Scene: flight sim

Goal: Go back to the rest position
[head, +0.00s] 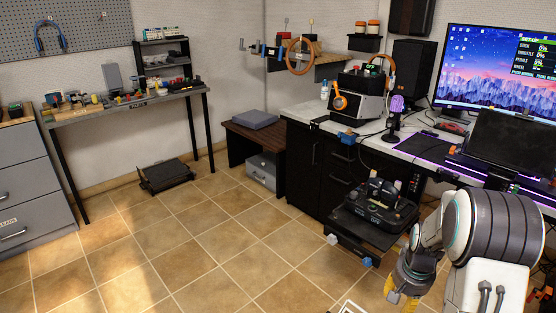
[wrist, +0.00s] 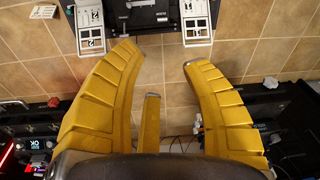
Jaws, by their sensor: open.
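In the head view my arm is at the lower right, in front of the desk, and the gripper (head: 400,288) points down, partly cut off by the bottom edge. Nothing is held between the fingers. No marker of the rest position shows.
A black pedal-like unit (wrist: 140,14) with light-coloured pedals lies beyond the fingertips. A black control unit (head: 375,207) stands left of my arm by the dark cabinet (head: 305,160). The desk (head: 420,150) holds monitors. Tiled floor (head: 190,240) is free at left.

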